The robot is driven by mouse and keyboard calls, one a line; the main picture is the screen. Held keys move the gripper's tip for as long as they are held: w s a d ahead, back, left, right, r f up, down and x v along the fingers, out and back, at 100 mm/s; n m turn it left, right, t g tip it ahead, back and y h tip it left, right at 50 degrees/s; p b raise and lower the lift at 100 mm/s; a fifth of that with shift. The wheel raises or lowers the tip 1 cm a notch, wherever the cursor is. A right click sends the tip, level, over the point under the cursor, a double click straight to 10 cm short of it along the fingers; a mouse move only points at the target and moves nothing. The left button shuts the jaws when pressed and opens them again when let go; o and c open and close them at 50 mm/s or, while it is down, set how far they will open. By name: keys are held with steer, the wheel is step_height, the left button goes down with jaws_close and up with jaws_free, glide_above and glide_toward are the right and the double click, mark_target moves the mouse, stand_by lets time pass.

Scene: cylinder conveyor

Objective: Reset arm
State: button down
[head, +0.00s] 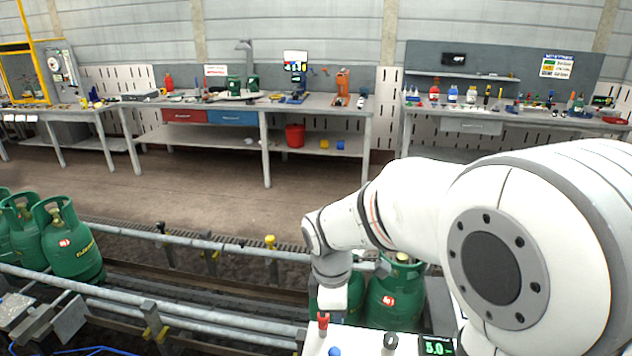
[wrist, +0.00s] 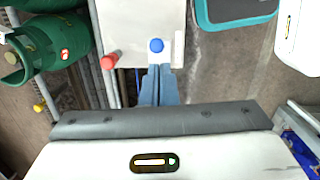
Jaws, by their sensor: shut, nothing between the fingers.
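My arm reaches in from the right of the head view, bent downward over a white panel (head: 350,343) at the bottom. My gripper (wrist: 159,72) shows in the wrist view as two blue-grey fingers close together, shut and empty. The fingertips point toward the white panel, near its blue knob (wrist: 156,45); whether they touch the panel I cannot tell. A red knob (wrist: 109,62) lies to their left. In the head view the gripper's fingers cannot be made out.
Green gas cylinders (head: 70,245) stand on the conveyor at the left, and others (head: 395,292) behind my arm. Metal rails (head: 200,242) run along the conveyor. A digital display (head: 437,346) reads 5.0. Workbenches (head: 335,104) line the back wall, with open floor before them.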

steer(key=s+d+r+m+t, duration=0.1)
steer(key=s+d+r+m, duration=0.2)
steer(key=s+d+m, duration=0.2)
steer(key=s+d+r+m+t+y, duration=0.1)
steer(key=s+d+r+m, duration=0.3)
steer(key=s+m, duration=0.4)
steer(key=d+m, duration=0.1)
steer(key=m, duration=0.2)
steer(key=shift+r+t, duration=0.2)
steer(key=shift+t, duration=0.2)
steer(key=shift+m, duration=0.3)
